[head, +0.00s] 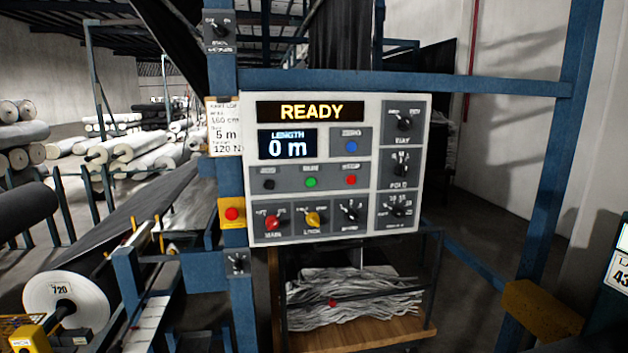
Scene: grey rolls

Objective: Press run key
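A light grey control panel (369,167) is fixed to a blue frame in the middle of the head view. Its top display (310,111) reads READY, and the length display (287,144) reads 0 m. A row below holds a black button (268,185), a green button (310,182) and a red button (351,180). Their small labels are blurred; the one over the green button looks like RUN. A blue button (351,147) sits above that row. Neither of my grippers is in view, and nothing covers the buttons.
Red and yellow knobs (313,218) and several black selectors line the panel's bottom and right side. A red button on a yellow box (232,214) is left of the panel. A blue beam (420,83) crosses above. A roll (66,300) marked 720 lies lower left.

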